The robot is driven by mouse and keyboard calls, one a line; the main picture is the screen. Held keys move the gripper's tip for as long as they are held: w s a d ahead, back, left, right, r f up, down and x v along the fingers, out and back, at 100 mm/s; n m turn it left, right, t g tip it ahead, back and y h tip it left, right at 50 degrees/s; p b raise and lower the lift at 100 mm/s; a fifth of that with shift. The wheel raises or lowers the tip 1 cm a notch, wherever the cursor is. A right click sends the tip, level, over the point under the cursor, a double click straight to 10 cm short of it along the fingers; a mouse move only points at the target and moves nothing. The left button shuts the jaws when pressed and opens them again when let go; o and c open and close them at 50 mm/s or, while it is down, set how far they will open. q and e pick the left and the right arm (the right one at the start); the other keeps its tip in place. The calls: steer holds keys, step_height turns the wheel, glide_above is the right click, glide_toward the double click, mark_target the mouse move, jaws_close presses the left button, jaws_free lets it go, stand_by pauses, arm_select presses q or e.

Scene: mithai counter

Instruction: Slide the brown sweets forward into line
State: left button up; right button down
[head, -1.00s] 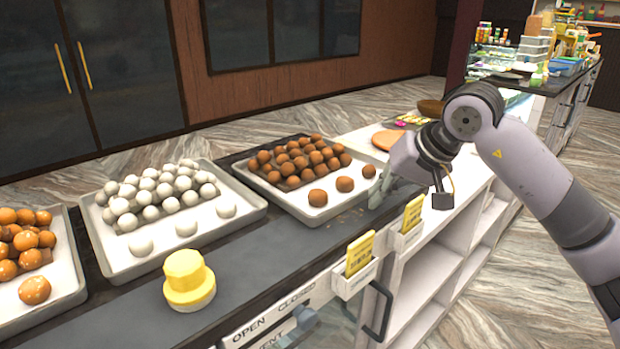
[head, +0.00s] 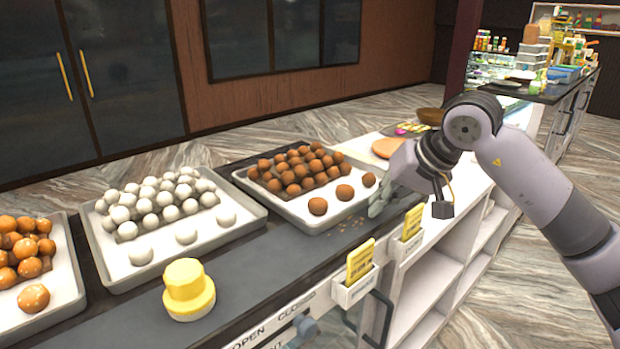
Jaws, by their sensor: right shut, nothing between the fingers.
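The brown sweets (head: 299,168) are piled at the back of a light metal tray (head: 287,209) in the head view. Three of them stand apart in a row along the tray's front: a left one (head: 318,206), a middle one (head: 345,192) and a right one (head: 369,180). My right gripper (head: 377,208) is shut and empty. It is low at the tray's front right corner, just right of the front row. Whether its fingers touch the tray I cannot tell. My left gripper is not in view.
A tray of white sweets (head: 256,215) and a tray of orange sweets (head: 75,275) stand to the left. A yellow stacked block (head: 188,289) sits on the dark counter. Price tag holders (head: 357,284) line the front edge. Crumbs lie before the brown tray.

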mark_target(345, 185)
steer(key=shift+w+a, duration=0.1)
stand_by(0.3)
steer(key=shift+w+a+r, duration=0.1)
steer(key=shift+w+a, duration=0.1)
steer(key=shift+w, duration=0.05)
steer(key=shift+w+a+p, duration=0.15)
steer(key=shift+p, duration=0.15)
steer(key=shift+w+a+f+p, duration=0.1)
steer(key=shift+w+a+p, duration=0.6)
steer(key=shift+w+a, duration=0.7)
steer(key=shift+w+a+f+p, duration=0.1)
steer(key=shift+w+a+p, duration=0.55)
steer(key=shift+w+a, duration=0.75)
steer(key=shift+w+d, duration=0.25)
steer(key=shift+d, duration=0.05)
steer(key=shift+s+d, duration=0.1)
steer(key=shift+d, duration=0.05)
